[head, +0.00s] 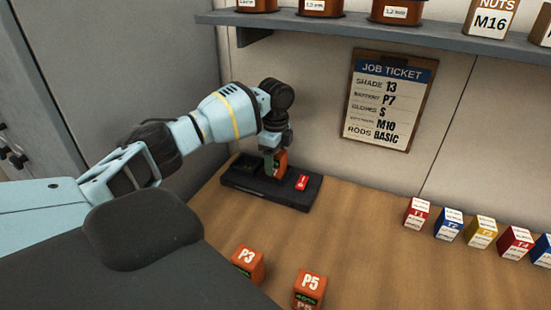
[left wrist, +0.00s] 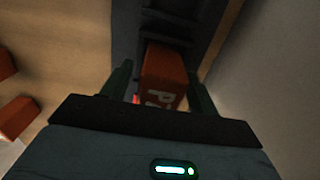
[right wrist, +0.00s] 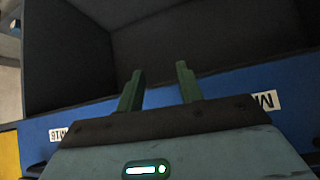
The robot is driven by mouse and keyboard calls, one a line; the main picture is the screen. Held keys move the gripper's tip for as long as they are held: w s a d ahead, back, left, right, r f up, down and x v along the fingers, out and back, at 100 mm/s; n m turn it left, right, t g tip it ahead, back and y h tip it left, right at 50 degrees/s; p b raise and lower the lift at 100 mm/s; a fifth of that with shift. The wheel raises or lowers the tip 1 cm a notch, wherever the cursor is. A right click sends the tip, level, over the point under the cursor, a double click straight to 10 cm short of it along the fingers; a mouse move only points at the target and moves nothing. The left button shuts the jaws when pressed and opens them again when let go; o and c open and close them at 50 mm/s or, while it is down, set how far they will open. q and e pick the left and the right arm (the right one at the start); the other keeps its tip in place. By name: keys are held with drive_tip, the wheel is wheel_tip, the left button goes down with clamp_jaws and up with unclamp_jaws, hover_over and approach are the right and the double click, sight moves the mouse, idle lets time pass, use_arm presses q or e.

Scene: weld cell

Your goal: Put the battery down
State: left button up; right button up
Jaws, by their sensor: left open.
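An orange battery (head: 281,162) stands upright in the black charger dock (head: 262,195) at the back of the bench. In the left wrist view the battery (left wrist: 163,75) shows a "P" and part of another character, and it sits between the two fingers. My left gripper (head: 272,158) is around the battery from above. The fingers (left wrist: 160,85) are open, with a gap visible beside the battery. My right gripper (right wrist: 158,85) is open and empty, in front of a dark bin with a blue edge.
Orange batteries P3 (head: 247,262) and P5 (head: 309,287) stand on the bench (head: 370,255) in front. Several coloured boxes (head: 481,231) stand at right. A job ticket (head: 388,100) hangs on the wall, listing battery P7. A shelf (head: 400,35) runs above. The bench centre is clear.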

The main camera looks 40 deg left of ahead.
use_arm(q)
wheel_tip(320, 180, up, 8)
drive_tip(key=shift+f, duration=0.2)
drive_tip(key=shift+f, duration=0.1)
idle(0.7)
